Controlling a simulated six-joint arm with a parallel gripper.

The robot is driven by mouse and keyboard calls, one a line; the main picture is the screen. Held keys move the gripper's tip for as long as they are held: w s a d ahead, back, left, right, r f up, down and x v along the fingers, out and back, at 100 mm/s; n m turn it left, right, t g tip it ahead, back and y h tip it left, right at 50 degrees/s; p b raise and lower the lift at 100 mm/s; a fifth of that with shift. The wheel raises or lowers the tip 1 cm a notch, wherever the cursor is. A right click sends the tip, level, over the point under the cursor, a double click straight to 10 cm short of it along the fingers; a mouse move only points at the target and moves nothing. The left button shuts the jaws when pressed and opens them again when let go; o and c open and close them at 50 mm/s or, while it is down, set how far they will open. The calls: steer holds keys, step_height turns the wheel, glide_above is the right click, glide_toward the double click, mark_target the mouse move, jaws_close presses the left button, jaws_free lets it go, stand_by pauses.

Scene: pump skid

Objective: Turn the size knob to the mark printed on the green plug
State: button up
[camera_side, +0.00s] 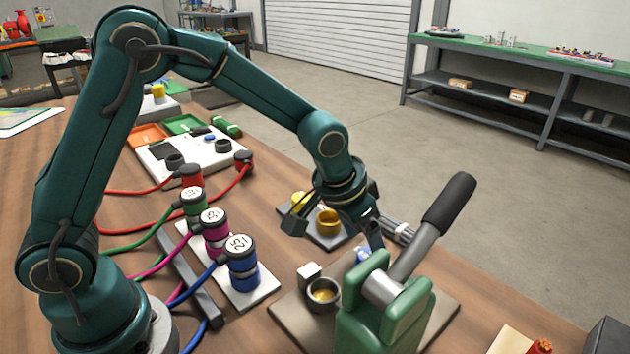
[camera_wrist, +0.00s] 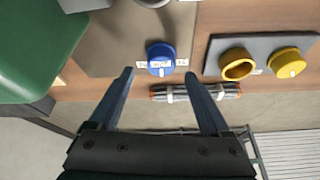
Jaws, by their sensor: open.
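The blue size knob (camera_wrist: 160,58) is on the brown base plate in the wrist view, with small white number labels on both sides. The print on and around it is too small to read. In the side view only a bit of the blue knob (camera_side: 361,253) shows, beside a finger and the press. My gripper (camera_wrist: 159,73) is open and empty, its fingertips on either side of the knob's near edge, apart from it. The green plug (camera_side: 192,208) stands in the plug row in the side view; its white top bears a mark I cannot read surely.
A green press (camera_side: 385,310) with a raised black-handled lever (camera_side: 449,203) stands close to the gripper. Magenta (camera_side: 215,235) and blue (camera_side: 243,268) plugs trail cables.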

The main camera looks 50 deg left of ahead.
mark_target(369, 252)
steer(key=shift+x, duration=1.9)
jaws_close()
steer(key=shift+n, duration=0.4)
steer(key=shift+d+n+y, duration=0.1)
steer(key=shift+n+y, duration=0.5)
steer(key=shift+n, duration=0.7)
steer(key=shift+n+y, duration=0.6)
steer(key=shift+n, duration=0.7)
